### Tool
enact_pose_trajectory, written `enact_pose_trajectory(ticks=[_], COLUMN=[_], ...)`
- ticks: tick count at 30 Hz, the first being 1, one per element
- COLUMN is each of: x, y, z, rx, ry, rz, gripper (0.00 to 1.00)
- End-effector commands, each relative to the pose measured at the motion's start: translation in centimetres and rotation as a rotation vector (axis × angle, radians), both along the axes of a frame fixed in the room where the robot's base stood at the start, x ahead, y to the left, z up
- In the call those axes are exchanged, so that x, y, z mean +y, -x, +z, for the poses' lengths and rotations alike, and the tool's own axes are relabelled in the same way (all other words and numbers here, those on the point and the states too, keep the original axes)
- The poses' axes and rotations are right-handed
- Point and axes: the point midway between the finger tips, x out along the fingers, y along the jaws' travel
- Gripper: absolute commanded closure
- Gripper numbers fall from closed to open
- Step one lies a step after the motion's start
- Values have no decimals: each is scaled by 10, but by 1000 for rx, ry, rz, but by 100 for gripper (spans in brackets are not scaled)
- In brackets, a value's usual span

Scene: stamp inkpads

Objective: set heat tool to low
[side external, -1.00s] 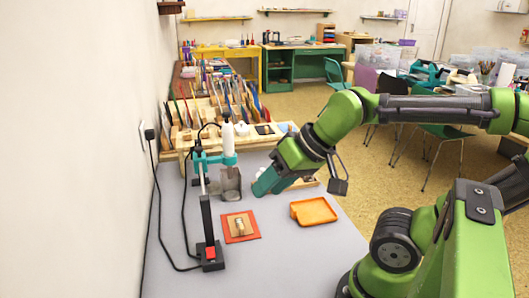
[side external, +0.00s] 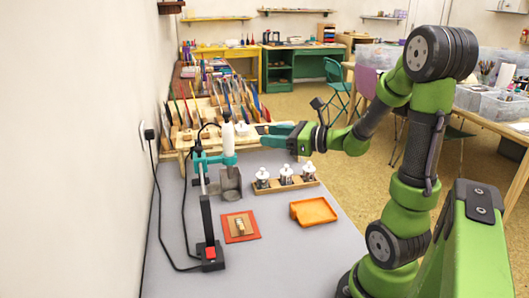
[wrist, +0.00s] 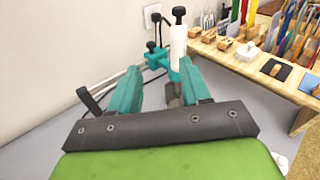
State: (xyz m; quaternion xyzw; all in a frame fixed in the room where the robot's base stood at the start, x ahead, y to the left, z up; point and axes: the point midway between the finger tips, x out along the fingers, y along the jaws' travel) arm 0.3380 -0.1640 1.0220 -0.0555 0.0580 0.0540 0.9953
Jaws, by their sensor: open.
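The heat tool (side external: 228,135) has a white upright body held by a teal clamp on a stand; it also shows in the wrist view (wrist: 178,45). Its low black arm (side external: 206,222) ends in a base with a red part (side external: 210,252), perhaps a switch; no low marking can be read. A grey metal holder (side external: 230,184) stands beneath the nozzle. My gripper (side external: 272,135) has teal fingers, is open and empty, and points left toward the heat tool, apart from it. In the wrist view the tool shows beyond and between the fingers (wrist: 160,75).
A wooden rack (side external: 287,185) with three white-topped bottles stands right of the tool. An orange tray (side external: 314,211) and a red mat (side external: 252,222) with a wooden stamp lie in front. Colourful racks (side external: 215,112) fill the back. A cable runs along the wall at left.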

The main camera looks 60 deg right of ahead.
Motion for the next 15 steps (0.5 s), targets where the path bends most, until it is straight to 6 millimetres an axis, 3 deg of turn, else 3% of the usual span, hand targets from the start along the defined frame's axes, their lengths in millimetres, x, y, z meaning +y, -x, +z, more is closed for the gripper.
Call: enact_pose_trajectory(ticks=[3, 8, 15], x=[-17, -22, -20], y=[-2, -10, -52], z=[16, 24, 23], rx=[-82, -119, -115], ry=[-81, -116, -113], rz=[-87, -112, -105], gripper=[53, 53, 53])
